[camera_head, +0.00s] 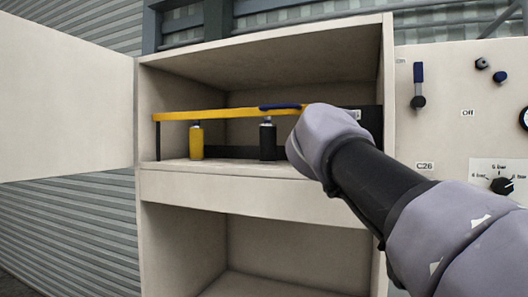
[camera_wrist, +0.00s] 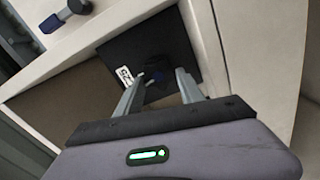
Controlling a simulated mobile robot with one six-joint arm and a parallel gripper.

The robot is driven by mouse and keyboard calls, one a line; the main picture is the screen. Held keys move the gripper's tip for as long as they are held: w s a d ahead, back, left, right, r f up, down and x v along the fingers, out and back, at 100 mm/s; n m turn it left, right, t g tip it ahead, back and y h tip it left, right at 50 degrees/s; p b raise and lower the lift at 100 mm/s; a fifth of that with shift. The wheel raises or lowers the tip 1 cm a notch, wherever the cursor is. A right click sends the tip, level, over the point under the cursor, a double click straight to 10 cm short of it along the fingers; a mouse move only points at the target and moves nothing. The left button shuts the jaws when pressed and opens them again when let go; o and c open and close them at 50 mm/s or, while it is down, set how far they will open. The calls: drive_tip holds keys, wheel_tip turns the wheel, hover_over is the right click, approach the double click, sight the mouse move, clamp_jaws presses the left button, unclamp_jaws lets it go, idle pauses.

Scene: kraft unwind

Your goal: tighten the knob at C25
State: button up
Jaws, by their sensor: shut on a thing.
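The knob (camera_wrist: 155,72), dark with a bit of blue, stands on a square black plate (camera_wrist: 130,50) in the wrist view. A white label (camera_wrist: 125,75) sits beside it on the plate; it starts with "C", but the rest is too small to read. My gripper (camera_wrist: 160,77) has its two grey fingers on either side of the knob, shut on it. In the head view the black plate (camera_head: 371,132) shows at the right inner wall of the cabinet's upper compartment. My arm hides the knob and fingertips there.
The open door (camera_head: 65,100) stands left. A panel (camera_head: 440,130) with a C26 label, dial and lever is right.

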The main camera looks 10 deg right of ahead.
drive_tip(key=shift+f+m+b, duration=0.25)
drive_tip(key=shift+m+b, duration=0.05)
drive_tip(key=shift+m, duration=0.3)
drive_tip(key=shift+r, duration=0.1)
idle(1.1)
drive_tip(key=o, duration=1.4)
drive_tip(key=shift+s, duration=0.15)
drive_tip(key=shift+r, duration=0.15)
